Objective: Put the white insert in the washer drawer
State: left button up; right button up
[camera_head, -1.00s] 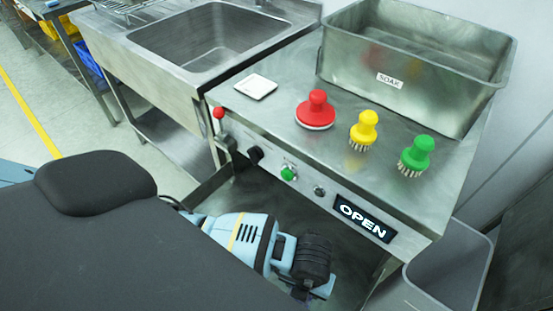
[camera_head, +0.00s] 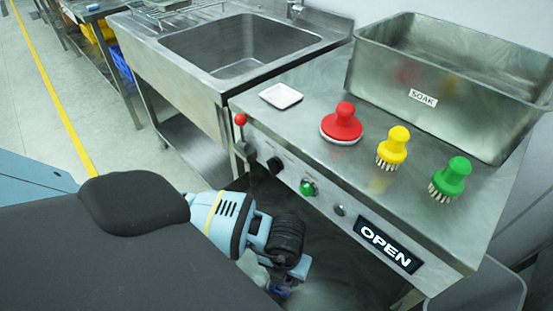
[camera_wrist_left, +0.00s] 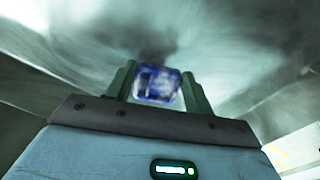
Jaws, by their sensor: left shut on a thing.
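My left gripper (camera_wrist_left: 157,88) is shut on a small blue-and-white, glossy thing (camera_wrist_left: 156,84), blurred in the left wrist view. In the head view the left gripper (camera_head: 279,288) is low, in front of and below the steel counter's control panel, with a bit of blue at its tip. I cannot tell whether the held thing is the insert. A small white square dish (camera_head: 281,96) lies on the counter's left part, apart from the gripper. I cannot make out the washer drawer clearly; dark steel surfaces show below the panel. My right gripper is not in view.
On the counter stand a red knob-handled tool (camera_head: 342,124), a yellow brush (camera_head: 392,148), a green brush (camera_head: 450,180) and a steel SOAK tub (camera_head: 440,70). The panel has a red-tipped lever (camera_head: 240,120), a green button (camera_head: 307,188) and an OPEN display (camera_head: 389,245). A sink (camera_head: 235,45) adjoins left.

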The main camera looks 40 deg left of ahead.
pick_arm(q)
jog(key=a, duration=0.3)
jog(key=shift+w+f+b, duration=0.25)
jog(key=shift+w+b, duration=0.1)
jog(key=shift+w, duration=0.05)
jog(key=shift+w+a+r, duration=0.1)
jog(key=shift+w+a, duration=0.05)
jog(key=shift+a, duration=0.35)
notch_tip(320, 180, down, 3)
jog(key=b, duration=0.3)
jog(key=shift+f+b, duration=0.35)
jog(key=shift+r, duration=0.1)
jog(key=shift+f, duration=0.2)
